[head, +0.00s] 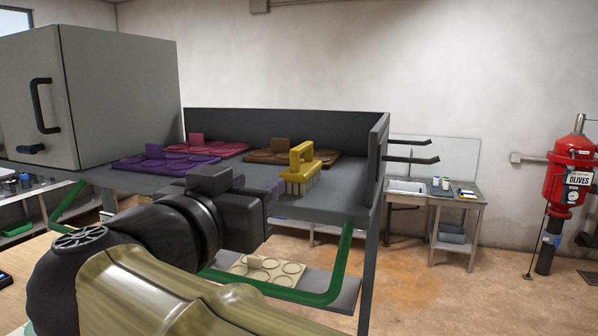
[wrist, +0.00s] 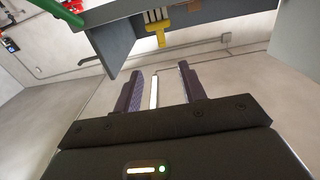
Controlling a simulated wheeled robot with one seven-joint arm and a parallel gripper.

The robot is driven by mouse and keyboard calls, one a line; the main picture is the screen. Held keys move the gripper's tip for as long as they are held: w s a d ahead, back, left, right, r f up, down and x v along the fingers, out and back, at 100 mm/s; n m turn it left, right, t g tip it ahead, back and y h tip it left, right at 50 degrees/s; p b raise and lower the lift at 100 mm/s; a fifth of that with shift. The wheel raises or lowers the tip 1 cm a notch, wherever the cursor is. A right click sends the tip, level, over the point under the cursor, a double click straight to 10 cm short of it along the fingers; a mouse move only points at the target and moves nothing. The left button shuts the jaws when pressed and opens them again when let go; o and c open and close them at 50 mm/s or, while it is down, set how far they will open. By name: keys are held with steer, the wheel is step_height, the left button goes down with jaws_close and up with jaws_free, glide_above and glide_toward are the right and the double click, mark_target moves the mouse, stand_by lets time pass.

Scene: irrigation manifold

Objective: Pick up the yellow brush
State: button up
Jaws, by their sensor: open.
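The yellow brush (head: 301,152) stands bristles down near the front edge of the grey shelf, with its looped handle upward. It also shows in the wrist view (wrist: 159,31), at the top, beyond my fingertips and apart from them. My gripper (head: 272,192) is just left of the brush and near the shelf's front edge in the head view. In the wrist view my gripper (wrist: 159,80) has its two dark purple fingers spread with nothing between them. My wrist hides part of the shelf front.
On the shelf (head: 338,195) lie a purple tray (head: 165,163), a red tray (head: 215,150) and a brown tray (head: 290,157) behind the brush. A dark side wall (head: 377,160) rises right of it. A grey cabinet (head: 115,95) stands left. A beige tray (head: 265,271) lies below.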

steer(key=p, duration=0.4)
glide_toward(293, 155)
steer(key=x, duration=0.5)
steer(key=shift+w+d+f, duration=0.15)
steer(key=shift+d+f, duration=0.1)
steer(key=shift+w+d+f, duration=0.1)
steer(key=shift+w, duration=0.3)
steer(key=shift+w+p, duration=0.1)
steer(key=shift+p, duration=0.3)
steer(key=p+x, duration=0.2)
steer(key=x, duration=0.1)
steer(key=p+x, duration=0.1)
steer(key=shift+w+r, duration=0.15)
steer(key=shift+r, duration=0.15)
steer(key=shift+w+d+f, duration=0.1)
steer(key=shift+w+f, duration=0.05)
steer(key=shift+w, duration=0.25)
steer(key=shift+s, duration=0.15)
